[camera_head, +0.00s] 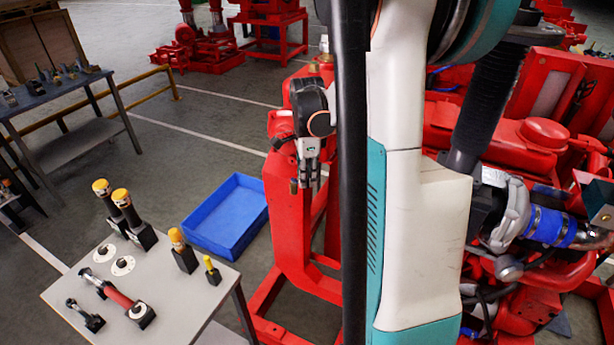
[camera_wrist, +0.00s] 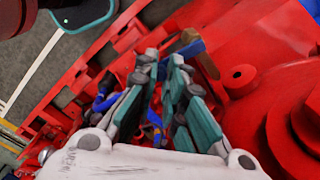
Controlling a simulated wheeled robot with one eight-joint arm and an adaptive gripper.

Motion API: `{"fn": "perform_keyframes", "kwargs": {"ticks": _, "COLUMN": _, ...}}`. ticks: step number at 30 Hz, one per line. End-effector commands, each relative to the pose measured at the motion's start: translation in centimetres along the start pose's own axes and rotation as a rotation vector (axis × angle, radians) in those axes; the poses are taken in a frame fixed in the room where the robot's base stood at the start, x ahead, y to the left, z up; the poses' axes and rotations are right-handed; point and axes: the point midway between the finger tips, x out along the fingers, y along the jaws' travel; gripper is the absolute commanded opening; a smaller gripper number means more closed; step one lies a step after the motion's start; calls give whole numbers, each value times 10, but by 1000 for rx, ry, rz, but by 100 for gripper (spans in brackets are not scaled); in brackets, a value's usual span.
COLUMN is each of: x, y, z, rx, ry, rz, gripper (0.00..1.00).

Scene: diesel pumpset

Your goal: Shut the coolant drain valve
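My gripper (camera_head: 309,180) hangs fingers down beside the red frame in the head view. In the wrist view my gripper (camera_wrist: 162,58) has its fingertips apart, with a narrow gap and nothing clearly held. A small valve-like part with a blue lever (camera_wrist: 193,48) and a brown end lies just beyond the right fingertip; I take it for the coolant drain valve. I cannot tell whether the finger touches it or how far the lever is turned. In the head view a small brass piece (camera_head: 293,187) shows left of the fingertips; the lever is not clear there.
Red engine parts (camera_wrist: 270,50) crowd around the fingers. A grey table (camera_head: 175,292) with several tools stands at the lower left, beside a blue tray (camera_head: 252,217) on the floor. My arm hides the middle of the head view.

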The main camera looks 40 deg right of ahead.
Motion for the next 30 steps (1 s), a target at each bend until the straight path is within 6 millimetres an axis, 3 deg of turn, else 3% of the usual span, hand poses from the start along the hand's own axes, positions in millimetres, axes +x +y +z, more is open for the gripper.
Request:
{"fn": "perform_keyframes", "kwargs": {"ticks": 23, "x": 0, "y": -6, "z": -4, "rx": -136, "ry": 0, "rz": -1, "gripper": 0}}
{"fn": "perform_keyframes", "kwargs": {"ticks": 24, "x": 0, "y": -6, "z": -4, "rx": -136, "ry": 0, "rz": -1, "gripper": 19}}
{"fn": "perform_keyframes", "kwargs": {"ticks": 26, "x": 0, "y": -6, "z": -4, "rx": -136, "ry": 0, "rz": -1, "gripper": 33}}
{"fn": "perform_keyframes", "kwargs": {"ticks": 30, "x": 0, "y": -5, "z": -4, "rx": -136, "ry": 0, "rz": -1, "gripper": 33}}
